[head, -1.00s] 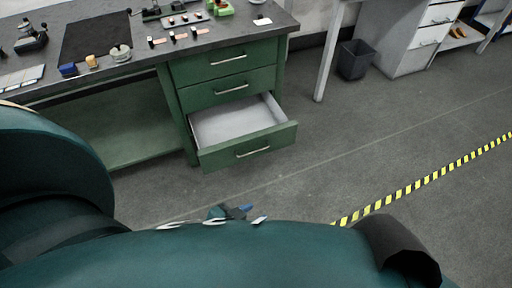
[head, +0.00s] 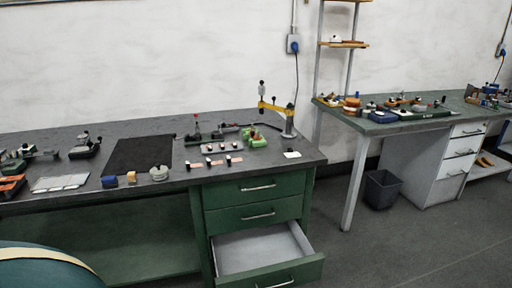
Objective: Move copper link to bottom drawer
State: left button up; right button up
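Several small copper-coloured pieces with dark blocks on them, likely copper links (head: 217,163), lie near the front edge of the dark workbench (head: 165,190). They are too small to tell apart well. A pale tray (head: 222,148) with similar small pieces lies just behind them. The bottom drawer (head: 275,275) of the green cabinet below them is pulled open. Its pale inside looks empty, and its lower front is cut off by the picture edge. Neither gripper is in view; only a teal part of my own body shows at lower left.
The two upper drawers (head: 258,187) are shut. A black mat (head: 142,155), a blue block (head: 109,181) and a round grey piece (head: 159,173) lie left on the bench. A yellow arm tool (head: 276,107) stands at the back right.

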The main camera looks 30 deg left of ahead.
aim_at(255, 261)
jog(key=i+u, duration=0.15)
jog(key=u, duration=0.55)
jog(key=i+l+u, duration=0.75)
jog(key=i+l, duration=0.15)
jog(key=l, duration=0.2)
jog(key=i+l+u, duration=0.1)
jog(key=l, duration=0.25)
jog(key=i+l, duration=0.2)
jog(key=l, duration=0.15)
jog(key=i+l+u, duration=0.1)
jog(key=l, duration=0.25)
jog(key=i+l, duration=0.2)
jog(key=l, duration=0.15)
jog(key=i+l+u, duration=0.1)
jog(key=l, duration=0.25)
